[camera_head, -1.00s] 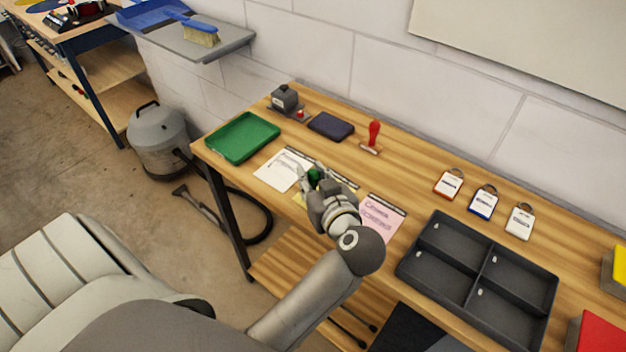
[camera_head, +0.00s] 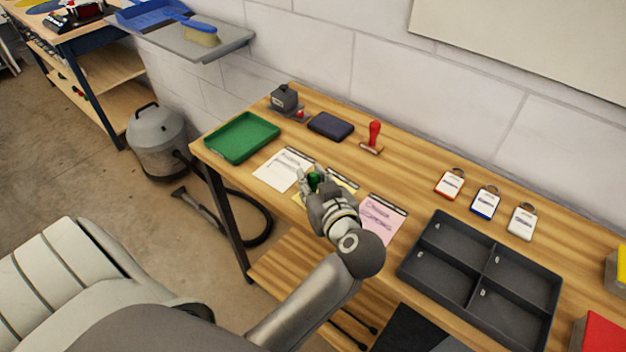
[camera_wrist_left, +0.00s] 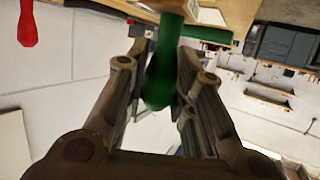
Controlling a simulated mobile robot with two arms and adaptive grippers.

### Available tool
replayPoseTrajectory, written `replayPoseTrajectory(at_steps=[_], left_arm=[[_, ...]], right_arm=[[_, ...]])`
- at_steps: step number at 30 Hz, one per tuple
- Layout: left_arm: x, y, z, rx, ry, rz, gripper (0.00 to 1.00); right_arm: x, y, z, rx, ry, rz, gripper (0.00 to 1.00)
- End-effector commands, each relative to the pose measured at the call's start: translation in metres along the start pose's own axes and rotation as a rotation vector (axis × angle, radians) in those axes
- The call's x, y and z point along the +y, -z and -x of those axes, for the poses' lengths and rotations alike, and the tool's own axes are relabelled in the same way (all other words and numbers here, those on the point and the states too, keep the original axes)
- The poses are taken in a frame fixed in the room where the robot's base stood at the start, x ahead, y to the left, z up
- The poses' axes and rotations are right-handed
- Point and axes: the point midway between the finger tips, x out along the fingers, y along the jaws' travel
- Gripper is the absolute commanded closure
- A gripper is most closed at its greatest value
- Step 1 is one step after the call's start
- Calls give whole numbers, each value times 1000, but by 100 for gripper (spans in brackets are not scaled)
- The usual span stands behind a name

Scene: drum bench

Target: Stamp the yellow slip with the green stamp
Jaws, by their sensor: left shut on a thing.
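My left gripper (camera_head: 314,186) is shut on the green stamp (camera_head: 314,178), over the middle of the bench's front part. The stamp's green handle (camera_wrist_left: 163,75) also shows between the two fingers in the left wrist view. The yellow slip (camera_head: 343,185) lies under and behind the gripper, mostly hidden by it. I cannot tell whether the stamp's base touches the slip. My right gripper is not in view.
A white slip (camera_head: 280,170) lies left of the gripper, a pink slip (camera_head: 380,216) right. A green tray (camera_head: 243,137), a dark ink pad (camera_head: 330,126) and a red stamp (camera_head: 374,136) stand behind. A black divided tray (camera_head: 440,262) is at right.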

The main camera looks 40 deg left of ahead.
Motion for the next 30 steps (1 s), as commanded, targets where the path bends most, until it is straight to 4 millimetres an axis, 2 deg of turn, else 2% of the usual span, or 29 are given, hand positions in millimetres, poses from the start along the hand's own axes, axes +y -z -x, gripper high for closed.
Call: replayPoseTrajectory(at_steps=[30], left_arm=[[0, -11, -4, -1, 1, -2, 100]], right_arm=[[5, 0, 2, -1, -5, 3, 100]])
